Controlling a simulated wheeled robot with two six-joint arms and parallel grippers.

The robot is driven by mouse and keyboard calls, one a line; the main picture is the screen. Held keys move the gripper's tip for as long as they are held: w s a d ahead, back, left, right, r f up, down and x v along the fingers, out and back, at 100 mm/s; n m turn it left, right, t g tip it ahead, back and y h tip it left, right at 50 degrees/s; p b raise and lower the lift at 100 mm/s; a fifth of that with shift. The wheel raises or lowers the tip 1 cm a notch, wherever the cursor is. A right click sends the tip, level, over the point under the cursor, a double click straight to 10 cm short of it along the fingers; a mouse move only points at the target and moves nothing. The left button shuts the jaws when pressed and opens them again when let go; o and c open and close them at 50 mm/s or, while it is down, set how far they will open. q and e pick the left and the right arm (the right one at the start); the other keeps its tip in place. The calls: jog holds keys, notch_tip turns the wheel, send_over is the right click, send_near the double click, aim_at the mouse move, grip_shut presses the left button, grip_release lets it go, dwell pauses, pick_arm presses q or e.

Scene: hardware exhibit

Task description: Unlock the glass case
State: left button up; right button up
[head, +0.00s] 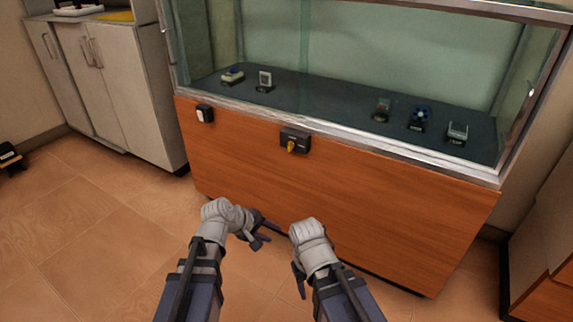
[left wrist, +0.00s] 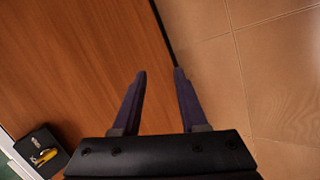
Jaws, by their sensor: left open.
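The glass case (head: 390,45) stands on a wooden base, its pane framed in metal. A dark lock box (head: 298,133) is mounted on the base's front just below the metal edge. A yellow key (head: 291,147) sits at its face; in the left wrist view the yellow key (left wrist: 44,156) shows at the lower left, beside my gripper. My left gripper (head: 262,231) is open and empty, below and left of the lock, apart from it. Its two fingers (left wrist: 159,75) show spread in the left wrist view. My right gripper (head: 300,280) is low, pointing down; its jaw gap is unclear.
A small black box with a white face (head: 204,114) is on the base left of the lock. Several small exhibits, such as a blue one (head: 419,116), stand inside the case. A grey cabinet (head: 120,90) is at left, a wooden one (head: 545,240) at right.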

pick_arm(q)
jog(key=w+d+r+n+t+h, duration=0.4)
jog(key=w+r+n+t, duration=0.1)
jog(key=w+r+n, duration=0.4)
jog(key=n+t+y, duration=0.1)
jog(key=n+t, duration=0.5)
jog(key=n, duration=0.8)
send_near(288, 145)
jog(key=w, duration=0.1)
jog(key=shift+m, duration=0.3)
jog(key=shift+d+x, duration=0.2)
jog(key=shift+x, duration=3.85)
jog(key=shift+s+r, duration=0.15)
jog(key=shift+c, duration=0.3)
grip_shut()
